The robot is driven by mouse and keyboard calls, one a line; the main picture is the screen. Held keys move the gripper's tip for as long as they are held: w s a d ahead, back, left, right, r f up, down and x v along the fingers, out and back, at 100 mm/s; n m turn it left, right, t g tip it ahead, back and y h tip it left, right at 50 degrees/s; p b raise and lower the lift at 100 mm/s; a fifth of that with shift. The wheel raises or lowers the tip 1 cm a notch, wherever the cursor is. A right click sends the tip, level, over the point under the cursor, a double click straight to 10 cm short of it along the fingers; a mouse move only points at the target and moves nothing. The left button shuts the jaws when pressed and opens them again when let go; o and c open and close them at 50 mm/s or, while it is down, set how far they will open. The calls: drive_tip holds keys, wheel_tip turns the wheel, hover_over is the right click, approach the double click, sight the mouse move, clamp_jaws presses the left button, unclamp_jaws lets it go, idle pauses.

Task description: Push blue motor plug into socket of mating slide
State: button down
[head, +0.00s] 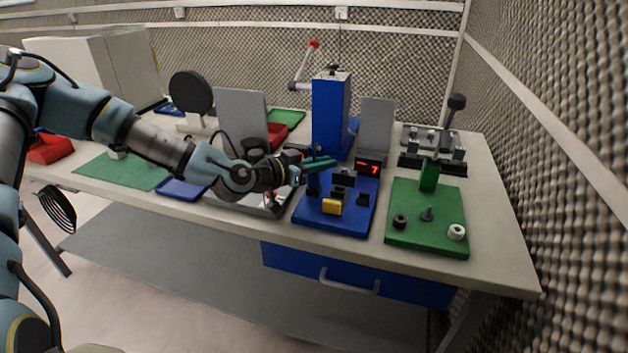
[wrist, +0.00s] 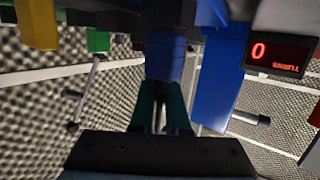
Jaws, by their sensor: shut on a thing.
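My gripper (head: 328,165) has teal fingers and reaches in from the left over the rear part of the blue board (head: 312,213). In the wrist view, the fingers (wrist: 162,105) are shut on a blue block-like piece, the motor plug (wrist: 165,62). In the head view the plug is too small and covered to make out. Several dark blocks (head: 343,180) and a yellow block (head: 331,207) stand on the board below and in front of the fingers. I cannot tell which dark block is the mating slide, nor whether the plug touches its socket.
A blue lever press (head: 331,112) stands behind the board. A small red-digit display (head: 369,168) is to the right of the fingers. A green board (head: 400,235) with a post and loose rings lies at right. A grey upright panel (head: 241,112) stands left of the press.

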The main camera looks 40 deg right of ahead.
drive_tip(key=shift+r, duration=0.1)
idle(0.6)
wheel_tip(320, 180, up, 9)
drive_tip(key=b, duration=0.2)
drive_tip(key=s+d+p, duration=0.2)
drive_tip(key=s, duration=0.1)
drive_tip(key=s+d+p, duration=0.1)
drive_tip(key=shift+s+d, duration=0.25)
drive_tip(key=shift+s, duration=0.15)
idle(0.3)
idle(0.5)
wheel_tip(320, 180, down, 6)
drive_tip(key=b, duration=0.5)
drive_tip(key=shift+r+b, duration=0.15)
drive_tip(key=shift+b, duration=0.15)
drive_tip(key=shift+w+n+t+b, duration=0.1)
drive_tip(key=shift+n+t+b, duration=0.4)
drive_tip(key=shift+t+b, duration=0.3)
idle(1.6)
drive_tip(key=shift+f+b, duration=1.4)
drive_tip(key=shift+b, duration=0.15)
